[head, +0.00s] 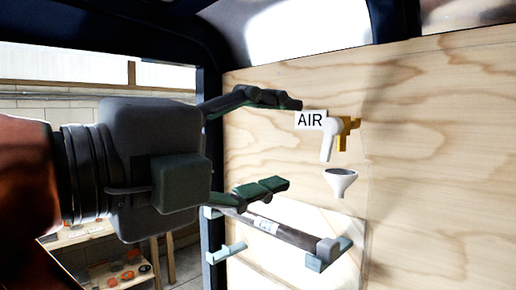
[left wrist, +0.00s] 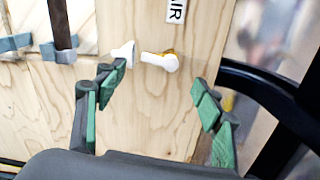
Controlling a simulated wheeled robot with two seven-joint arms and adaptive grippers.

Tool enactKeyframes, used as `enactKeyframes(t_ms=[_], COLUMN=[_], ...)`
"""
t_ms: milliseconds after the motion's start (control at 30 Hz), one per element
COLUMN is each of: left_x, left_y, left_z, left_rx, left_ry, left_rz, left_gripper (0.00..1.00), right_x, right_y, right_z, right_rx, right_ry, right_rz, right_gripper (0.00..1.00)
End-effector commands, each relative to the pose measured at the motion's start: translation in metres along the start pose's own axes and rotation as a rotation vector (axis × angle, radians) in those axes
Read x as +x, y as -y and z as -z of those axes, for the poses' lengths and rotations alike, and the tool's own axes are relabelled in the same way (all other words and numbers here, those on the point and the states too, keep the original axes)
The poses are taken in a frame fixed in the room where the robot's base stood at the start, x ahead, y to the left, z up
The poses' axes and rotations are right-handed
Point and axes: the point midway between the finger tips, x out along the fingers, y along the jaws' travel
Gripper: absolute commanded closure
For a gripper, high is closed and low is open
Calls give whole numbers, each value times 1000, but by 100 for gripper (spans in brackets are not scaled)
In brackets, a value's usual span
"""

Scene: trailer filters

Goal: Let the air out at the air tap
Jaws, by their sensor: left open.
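The air tap has a white lever handle (head: 328,141) on a yellow body (head: 347,131), fixed to the plywood wall beside an "AIR" label (head: 310,119). In the head view the handle hangs downward. My left gripper (head: 290,144) is open and empty, with its fingers reaching towards the tap from the left. In the left wrist view the white handle (left wrist: 162,62) lies beyond and between the open fingertips (left wrist: 158,80), apparently apart from both. A white funnel (head: 340,180) sits below the tap, and it also shows in the left wrist view (left wrist: 124,53). My right gripper is out of view.
A dark tube (head: 280,232) rests in grey-green brackets (head: 325,255) on the wall below. A dark frame post (head: 213,165) stands at the wall's left edge. Shelves with small orange items (head: 125,275) are beyond the opening. The plywood right of the tap is bare.

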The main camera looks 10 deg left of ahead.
Motion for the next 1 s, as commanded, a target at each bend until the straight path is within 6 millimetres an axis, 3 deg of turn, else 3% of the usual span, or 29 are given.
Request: enactKeyframes(t_ms=[133, 300, 767, 867, 1000], left_x=[-19, -30, -30, -23, -11], left_y=[1, 0, -4, -16, -58], left_z=[0, 0, -6, -30, -103], left_rx=[-1, 0, -6, -26, -74], left_ry=[1, 0, 12, 74, 262], left_rz=[4, 0, -8, -33, -117], left_gripper=[38, 38, 38, 38, 38], right_x=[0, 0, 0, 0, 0], right_y=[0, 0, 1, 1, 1], right_z=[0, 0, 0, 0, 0], right_rx=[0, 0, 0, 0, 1], right_ry=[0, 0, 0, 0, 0], right_rz=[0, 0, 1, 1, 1], right_gripper=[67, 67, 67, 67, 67])
